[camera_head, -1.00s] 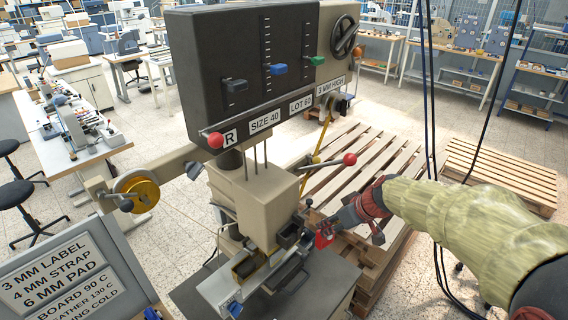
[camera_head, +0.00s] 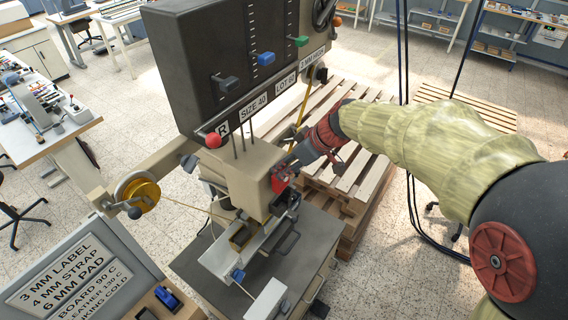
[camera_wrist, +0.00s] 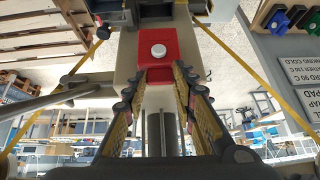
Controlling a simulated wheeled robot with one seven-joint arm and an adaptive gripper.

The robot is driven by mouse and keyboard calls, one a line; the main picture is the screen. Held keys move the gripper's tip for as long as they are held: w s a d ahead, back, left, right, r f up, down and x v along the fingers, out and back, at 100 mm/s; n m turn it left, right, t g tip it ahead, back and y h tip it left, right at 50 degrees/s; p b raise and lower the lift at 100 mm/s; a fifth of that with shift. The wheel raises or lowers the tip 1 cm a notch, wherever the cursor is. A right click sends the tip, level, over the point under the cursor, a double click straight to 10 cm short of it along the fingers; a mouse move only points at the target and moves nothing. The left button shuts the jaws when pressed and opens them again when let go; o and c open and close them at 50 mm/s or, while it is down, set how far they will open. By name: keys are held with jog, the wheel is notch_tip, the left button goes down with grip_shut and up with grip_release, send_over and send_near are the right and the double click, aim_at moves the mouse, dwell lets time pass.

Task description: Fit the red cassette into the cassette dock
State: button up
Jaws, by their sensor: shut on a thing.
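The red cassette (camera_head: 280,178) is at the right side of the press head, held in the tips of my gripper (camera_head: 288,168). In the wrist view the red cassette (camera_wrist: 158,46) shows a round white knob, and both fingers of my gripper (camera_wrist: 160,76) close on its near end. A dark open-topped holder (camera_head: 292,200), which looks like the cassette dock, is just below and right of the cassette. The cassette partly overlaps it in the picture, and I cannot tell whether they touch.
The stamping press (camera_head: 240,70) stands close on the left, with a red-knobbed lever (camera_head: 213,140) and a yellow foil roll (camera_head: 140,193). Its grey base table (camera_head: 200,276) is below. A wooden pallet stack (camera_head: 350,190) lies behind. A sign board (camera_head: 60,275) is at lower left.

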aim_at(287, 178)
jog(key=b, duration=0.3)
jog(key=shift+d+f, duration=0.1)
jog(key=shift+f, duration=0.1)
notch_tip(287, 178, down, 5)
jog(key=b, duration=0.6)
jog(key=shift+f, duration=0.15)
jog(key=shift+b, duration=1.5)
dwell(1.6)
jog(key=shift+f+b, duration=2.85)
jog(key=shift+b, duration=0.05)
jog(key=o, duration=1.2)
jog(key=shift+c, duration=0.2)
